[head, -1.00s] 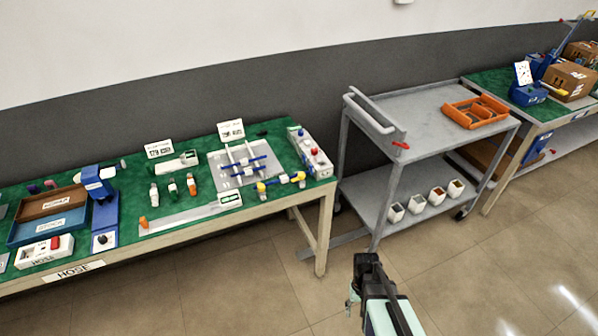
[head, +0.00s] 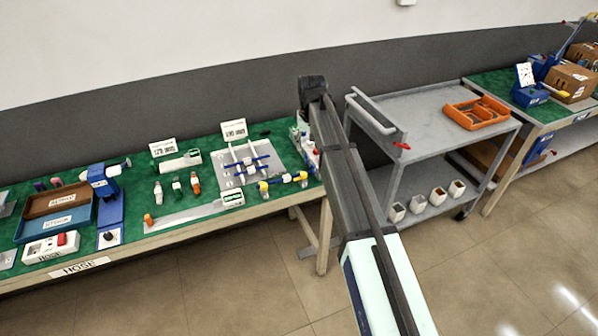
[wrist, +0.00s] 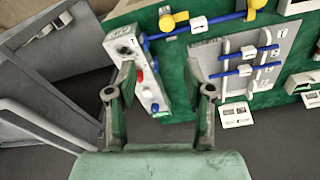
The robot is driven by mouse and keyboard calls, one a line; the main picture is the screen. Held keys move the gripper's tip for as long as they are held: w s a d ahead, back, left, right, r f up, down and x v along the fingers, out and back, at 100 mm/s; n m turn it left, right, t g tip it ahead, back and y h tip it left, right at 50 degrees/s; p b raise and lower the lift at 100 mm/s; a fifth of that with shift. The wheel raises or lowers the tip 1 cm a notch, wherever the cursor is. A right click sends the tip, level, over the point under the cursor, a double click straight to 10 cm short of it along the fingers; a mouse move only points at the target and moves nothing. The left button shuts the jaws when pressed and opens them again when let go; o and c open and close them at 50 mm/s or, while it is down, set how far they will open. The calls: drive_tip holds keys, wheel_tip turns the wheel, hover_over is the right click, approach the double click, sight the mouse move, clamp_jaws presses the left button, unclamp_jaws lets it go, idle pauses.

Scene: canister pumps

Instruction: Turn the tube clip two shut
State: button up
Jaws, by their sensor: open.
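The grey plate with blue tubes and white clips (head: 228,172) lies on the green bench, left of my arm. In the wrist view the plate (wrist: 206,58) is at upper right, with white clips (wrist: 246,70) on the blue tubes. The clip numbers are too small to read surely, so I cannot tell which is clip two. A blue tube with yellow ends and a white clip (wrist: 198,25) runs beside the plate. My gripper (wrist: 165,92) is open and empty, with its fingers apart from the clips. In the head view my gripper (head: 312,90) is above the bench's right end.
A white box with red and blue knobs (wrist: 148,85) shows between my fingers in the wrist view. The grey cart (head: 420,110) stands right of the bench, with an orange tray (head: 478,112) on top. Small bottles (head: 177,186) and a blue stand (head: 108,205) are further left.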

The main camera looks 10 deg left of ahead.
wheel_tip(320, 180, up, 4)
hover_over(303, 173)
drive_tip(key=w, duration=0.1)
drive_tip(key=shift+g, duration=0.6)
drive_tip(key=f+p, duration=0.1)
drive_tip(key=f, duration=0.4)
drive_tip(key=f+p, duration=0.2)
drive_tip(key=f, duration=0.4)
drive_tip(key=s+f+p, duration=0.1)
drive_tip(key=f+p, duration=0.1)
drive_tip(key=f, duration=0.4)
drive_tip(key=shift+d+f, duration=0.1)
drive_tip(key=shift+f, duration=0.15)
clamp_jaws()
